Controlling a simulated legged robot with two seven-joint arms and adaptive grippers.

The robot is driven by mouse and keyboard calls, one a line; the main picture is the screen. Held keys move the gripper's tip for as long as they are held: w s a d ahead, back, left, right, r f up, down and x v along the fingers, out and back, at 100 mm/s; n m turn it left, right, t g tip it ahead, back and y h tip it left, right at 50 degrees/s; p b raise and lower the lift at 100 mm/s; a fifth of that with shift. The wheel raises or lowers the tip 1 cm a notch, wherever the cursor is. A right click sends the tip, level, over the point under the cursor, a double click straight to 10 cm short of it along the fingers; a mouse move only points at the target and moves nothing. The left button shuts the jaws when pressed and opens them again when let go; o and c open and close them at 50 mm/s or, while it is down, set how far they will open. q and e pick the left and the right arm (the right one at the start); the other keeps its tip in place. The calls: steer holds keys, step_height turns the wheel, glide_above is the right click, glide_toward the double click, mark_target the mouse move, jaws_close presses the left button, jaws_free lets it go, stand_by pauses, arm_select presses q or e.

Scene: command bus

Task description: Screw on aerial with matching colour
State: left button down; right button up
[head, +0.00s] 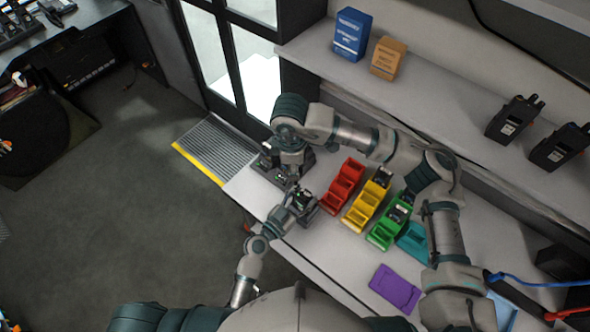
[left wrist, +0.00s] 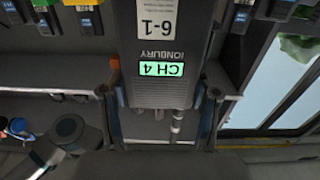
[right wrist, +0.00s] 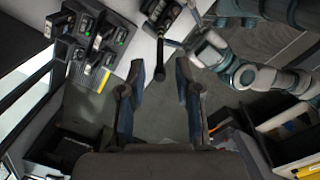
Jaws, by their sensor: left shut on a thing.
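A dark radio (left wrist: 165,75) with a lit "CH 4" display is between the fingers of my left gripper (left wrist: 160,100), which is shut on it. In the head view the radio (head: 303,201) is held by my left gripper at the table's left end. My right gripper (right wrist: 158,72) is open, high up, with a gap between its fingertips. In the right wrist view a black rod, perhaps an aerial (right wrist: 160,60), appears in line with that gap, below the held radio (right wrist: 160,15); I cannot tell its depth. No aerial's colour is clear.
A purple mat (head: 395,289) lies at the front. The shelf above holds boxes (head: 351,34) and radios (head: 514,118).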

steer(key=shift+o, duration=0.4)
steer(key=n, duration=0.3)
steer(key=r+n, duration=0.1)
steer(key=n, duration=0.7)
steer(key=shift+w+r, duration=0.1)
steer(key=shift+r, duration=0.3)
steer(key=n, duration=0.2)
steer(key=r+n, duration=0.1)
steer(key=n, duration=0.4)
steer(key=shift+r+n, duration=0.15)
steer(key=shift+n, duration=0.25)
steer(key=n, duration=0.2)
steer(key=r+n, duration=0.1)
steer(key=n, duration=0.1)
steer(key=shift+n, duration=0.4)
steer(key=n, duration=0.5)
steer(key=shift+r, duration=0.4)
steer(key=n, duration=0.4)
steer(key=r+n, duration=0.1)
steer(key=n, duration=0.3)
steer(key=shift+r, duration=0.15)
steer(key=n, duration=0.2)
steer(key=r+n, duration=0.1)
steer(key=n, duration=0.1)
steer(key=shift+n, duration=0.4)
steer(key=n, duration=0.5)
steer(key=shift+r+n, duration=0.3)
steer(key=shift+r, duration=0.1)
step_height(320, 180, down, 12)
